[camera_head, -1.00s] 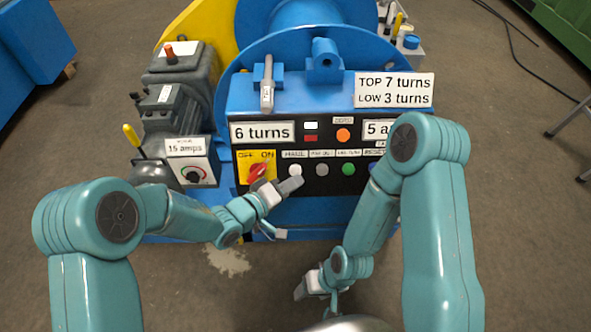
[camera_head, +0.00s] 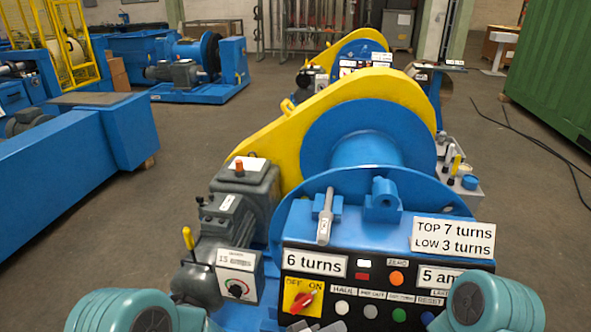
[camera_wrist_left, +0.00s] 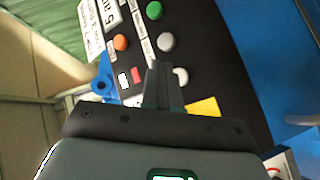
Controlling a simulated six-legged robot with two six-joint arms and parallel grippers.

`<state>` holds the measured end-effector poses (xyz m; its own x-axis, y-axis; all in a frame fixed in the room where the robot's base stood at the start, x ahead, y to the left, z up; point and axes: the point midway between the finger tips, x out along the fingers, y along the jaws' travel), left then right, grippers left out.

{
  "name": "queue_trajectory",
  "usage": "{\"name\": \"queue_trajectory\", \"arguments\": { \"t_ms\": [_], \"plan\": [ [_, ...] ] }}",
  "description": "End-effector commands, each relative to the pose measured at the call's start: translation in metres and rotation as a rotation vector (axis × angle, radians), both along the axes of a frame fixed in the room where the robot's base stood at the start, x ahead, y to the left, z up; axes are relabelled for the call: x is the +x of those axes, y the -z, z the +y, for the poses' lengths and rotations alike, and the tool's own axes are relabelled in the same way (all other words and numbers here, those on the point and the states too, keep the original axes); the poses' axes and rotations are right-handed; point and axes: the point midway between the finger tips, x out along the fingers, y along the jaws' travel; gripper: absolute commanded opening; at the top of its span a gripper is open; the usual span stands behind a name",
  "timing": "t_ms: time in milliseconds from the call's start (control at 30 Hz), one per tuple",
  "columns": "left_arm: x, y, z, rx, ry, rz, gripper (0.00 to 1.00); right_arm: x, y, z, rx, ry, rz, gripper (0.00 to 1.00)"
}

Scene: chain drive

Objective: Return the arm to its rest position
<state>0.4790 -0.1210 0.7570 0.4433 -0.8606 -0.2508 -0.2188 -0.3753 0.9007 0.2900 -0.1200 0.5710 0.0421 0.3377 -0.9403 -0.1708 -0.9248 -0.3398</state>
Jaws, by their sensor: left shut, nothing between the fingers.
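My left arm's teal joint is at the bottom left of the head view. My right arm's teal joint is at the bottom right and covers part of the panel (camera_head: 377,290); the right gripper is out of the picture.
The blue winch drum (camera_head: 365,150) and yellow guard (camera_head: 265,130) stand behind the panel. A grey motor (camera_head: 225,215) with a yellow lever (camera_head: 188,238) is on the left. A red switch (camera_head: 304,300) sits on a yellow plate.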

Motion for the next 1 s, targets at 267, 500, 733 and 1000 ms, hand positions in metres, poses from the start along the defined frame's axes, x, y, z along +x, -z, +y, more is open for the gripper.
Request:
{"name": "queue_trajectory", "arguments": {
  "t_ms": [267,500,733,1000],
  "plan": [
    [-0.003,0.034,0.161,0.179,-0.384,0.328,0.0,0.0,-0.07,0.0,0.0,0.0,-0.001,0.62],
    [-0.148,0.098,0.239,0.66,-0.259,0.643,0.0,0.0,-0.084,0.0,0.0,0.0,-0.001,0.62],
    [-0.191,0.104,0.241,0.804,0.002,0.619,0.0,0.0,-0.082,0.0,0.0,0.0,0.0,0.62],
    [-0.19,0.104,0.241,0.813,0.023,0.596,0.0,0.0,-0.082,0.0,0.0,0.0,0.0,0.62]
  ]
}}
